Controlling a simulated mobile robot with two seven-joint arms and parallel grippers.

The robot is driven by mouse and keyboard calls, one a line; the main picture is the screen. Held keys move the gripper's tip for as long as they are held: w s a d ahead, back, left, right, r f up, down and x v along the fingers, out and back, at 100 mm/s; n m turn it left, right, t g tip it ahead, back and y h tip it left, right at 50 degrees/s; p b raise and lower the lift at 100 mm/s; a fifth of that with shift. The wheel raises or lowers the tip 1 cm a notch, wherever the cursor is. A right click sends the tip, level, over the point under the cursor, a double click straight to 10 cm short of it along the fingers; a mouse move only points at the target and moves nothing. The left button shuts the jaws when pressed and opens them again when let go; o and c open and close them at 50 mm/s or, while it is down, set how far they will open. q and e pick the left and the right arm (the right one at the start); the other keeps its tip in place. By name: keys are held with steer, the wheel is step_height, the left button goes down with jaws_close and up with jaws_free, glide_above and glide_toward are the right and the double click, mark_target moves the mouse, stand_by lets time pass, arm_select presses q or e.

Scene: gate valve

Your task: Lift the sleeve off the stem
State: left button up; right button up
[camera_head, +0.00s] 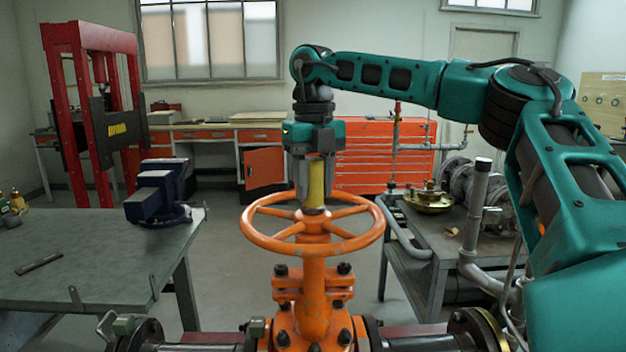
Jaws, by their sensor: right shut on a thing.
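The orange gate valve (314,268) stands upright in the middle, with its round orange handwheel (262,238) on top. A yellow sleeve (317,187) stands upright above the handwheel's hub. My right gripper (316,190) points straight down over the hub and is shut on the sleeve, one finger on each side. The sleeve's lower end is close to the hub; I cannot tell whether it touches. The stem does not show and appears hidden by the sleeve. My left gripper is not in view.
A grey workbench (90,262) with a blue vise (158,195) is on the left. A grey cart (425,240) with a brass part (429,200) and pipe fittings is on the right. A red press (95,120) and an orange tool cabinet (375,160) stand behind.

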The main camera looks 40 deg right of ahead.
steer(key=shift+r, duration=0.1)
step_height(320, 180, up, 10)
steer(key=shift+f, duration=0.1)
steer(key=shift+f, duration=0.1)
stand_by(0.4)
steer(key=shift+w+f+n, duration=0.1)
steer(key=shift+f+n, duration=0.3)
steer(key=shift+n, duration=0.5)
steer(key=shift+d, duration=0.1)
